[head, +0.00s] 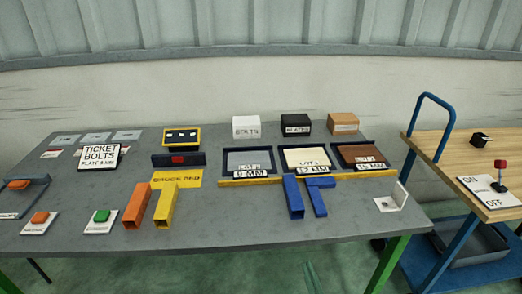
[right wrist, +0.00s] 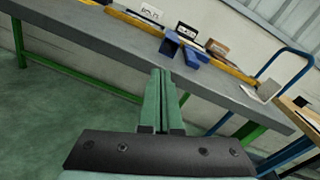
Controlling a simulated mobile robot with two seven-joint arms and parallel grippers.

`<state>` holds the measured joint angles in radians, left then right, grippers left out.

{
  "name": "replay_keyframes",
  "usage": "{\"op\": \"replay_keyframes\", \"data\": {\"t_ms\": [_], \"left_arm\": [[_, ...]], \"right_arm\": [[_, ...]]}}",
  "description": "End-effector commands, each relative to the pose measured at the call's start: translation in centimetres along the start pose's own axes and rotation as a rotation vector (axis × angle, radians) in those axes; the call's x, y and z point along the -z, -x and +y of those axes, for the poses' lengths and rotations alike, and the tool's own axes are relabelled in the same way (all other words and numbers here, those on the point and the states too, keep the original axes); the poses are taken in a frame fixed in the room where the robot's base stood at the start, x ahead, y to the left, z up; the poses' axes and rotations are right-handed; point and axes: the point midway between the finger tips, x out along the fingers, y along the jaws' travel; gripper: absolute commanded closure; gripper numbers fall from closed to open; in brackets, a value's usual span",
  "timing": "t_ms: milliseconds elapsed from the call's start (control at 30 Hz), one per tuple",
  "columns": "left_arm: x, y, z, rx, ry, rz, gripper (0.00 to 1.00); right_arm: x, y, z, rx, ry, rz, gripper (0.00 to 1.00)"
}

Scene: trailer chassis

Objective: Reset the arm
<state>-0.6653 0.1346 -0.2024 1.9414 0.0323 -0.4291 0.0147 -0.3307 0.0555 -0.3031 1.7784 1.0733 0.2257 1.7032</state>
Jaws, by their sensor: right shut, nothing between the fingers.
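My right gripper (head: 311,276) shows only as green fingertips at the bottom of the head view, in front of the table's near edge. In the right wrist view its two green fingers (right wrist: 164,100) are together, with nothing between them. They are below the table edge and apart from the table and the things on it. Most of the right arm is out of the picture. My left gripper is in neither view.
A grey table (head: 250,215) holds trays, boxes, signs and buttons. Blue square tubes (head: 293,197), an orange tube (head: 137,205) and a white bracket (head: 392,199) lie near its front. A blue cart (head: 455,165) stands at right. The green floor before the table looks clear.

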Motion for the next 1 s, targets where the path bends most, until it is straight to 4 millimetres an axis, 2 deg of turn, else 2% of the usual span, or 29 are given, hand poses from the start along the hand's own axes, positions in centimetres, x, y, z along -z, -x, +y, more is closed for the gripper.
{"op": "replay_keyframes", "data": {"t_ms": [167, 333, 500, 600, 700, 800, 1000], "left_arm": [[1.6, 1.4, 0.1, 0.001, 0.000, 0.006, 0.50], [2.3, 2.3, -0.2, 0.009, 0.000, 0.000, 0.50], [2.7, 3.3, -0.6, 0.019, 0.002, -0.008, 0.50], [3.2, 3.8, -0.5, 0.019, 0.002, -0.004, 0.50], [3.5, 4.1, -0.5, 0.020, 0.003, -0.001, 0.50], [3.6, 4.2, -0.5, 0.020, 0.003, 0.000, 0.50], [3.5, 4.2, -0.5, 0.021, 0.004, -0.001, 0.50]], "right_arm": [[0.5, 3.2, 1.8, -0.170, 0.667, 0.012, 1.00], [2.7, 6.8, 3.1, -0.373, 1.330, -0.019, 1.00], [5.6, 11.0, 3.2, -0.615, 1.954, -0.106, 1.00], [7.2, 13.2, 2.6, -0.755, 2.247, -0.178, 1.00], [8.3, 14.9, 2.0, -0.865, 2.456, -0.247, 1.00], [9.0, 15.9, 1.6, -0.937, 2.576, -0.297, 1.00], [9.4, 16.3, 1.4, -0.969, 2.634, -0.323, 1.00]]}}
